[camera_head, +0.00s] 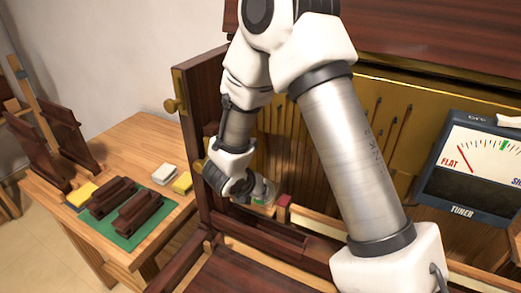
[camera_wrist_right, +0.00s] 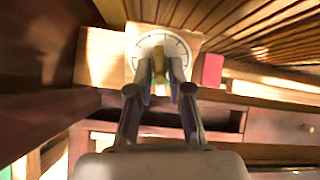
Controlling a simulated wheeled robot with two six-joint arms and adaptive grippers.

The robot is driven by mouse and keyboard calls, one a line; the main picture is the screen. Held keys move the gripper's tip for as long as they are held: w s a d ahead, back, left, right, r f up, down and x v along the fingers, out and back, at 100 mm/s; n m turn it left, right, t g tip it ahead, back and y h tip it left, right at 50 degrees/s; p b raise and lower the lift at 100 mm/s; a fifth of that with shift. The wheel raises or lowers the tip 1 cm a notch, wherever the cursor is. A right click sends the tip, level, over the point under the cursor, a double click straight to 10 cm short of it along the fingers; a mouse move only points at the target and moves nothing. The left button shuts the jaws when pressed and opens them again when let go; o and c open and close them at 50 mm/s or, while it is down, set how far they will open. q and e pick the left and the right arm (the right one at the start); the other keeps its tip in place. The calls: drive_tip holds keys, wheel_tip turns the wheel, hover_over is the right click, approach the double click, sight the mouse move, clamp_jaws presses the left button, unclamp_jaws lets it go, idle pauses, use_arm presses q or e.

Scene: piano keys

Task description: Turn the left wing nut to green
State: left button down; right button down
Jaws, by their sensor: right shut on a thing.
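The left wing nut (camera_wrist_right: 158,64) shows yellowish in the right wrist view, in front of a round white dial with tick marks (camera_wrist_right: 145,43) on a pale wooden block. My right gripper (camera_wrist_right: 161,72) is shut on the wing nut, with one finger on each side, and the fingers hide much of it. In the head view, my right gripper (camera_head: 262,190) is inside the left end of the piano case, and the nut is hard to make out there. A tuner (camera_head: 470,168) at the right has a red FLAT label, a red needle toward the flat side and a green mark. My left gripper is not seen.
The dark wooden case wall (camera_head: 198,140) stands close to the left of my right gripper. A red block (camera_wrist_right: 212,70) lies to the right of the dial. A side table (camera_head: 150,140) at the left holds a green mat (camera_head: 125,240), dark wooden pieces and sponge-like blocks.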

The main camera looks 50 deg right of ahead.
drive_tip(key=shift+f+m+b, duration=0.2)
drive_tip(key=shift+m+b, duration=0.1)
drive_tip(key=shift+b, duration=0.2)
drive_tip(key=shift+m, duration=0.3)
drive_tip(key=shift+r, duration=0.2)
drive_tip(key=shift+f+m+b, duration=0.2)
drive_tip(key=shift+m+b, duration=0.3)
drive_tip(key=shift+b, duration=0.35)
drive_tip(key=c, duration=1)
unclamp_jaws()
drive_tip(key=shift+r, duration=0.2)
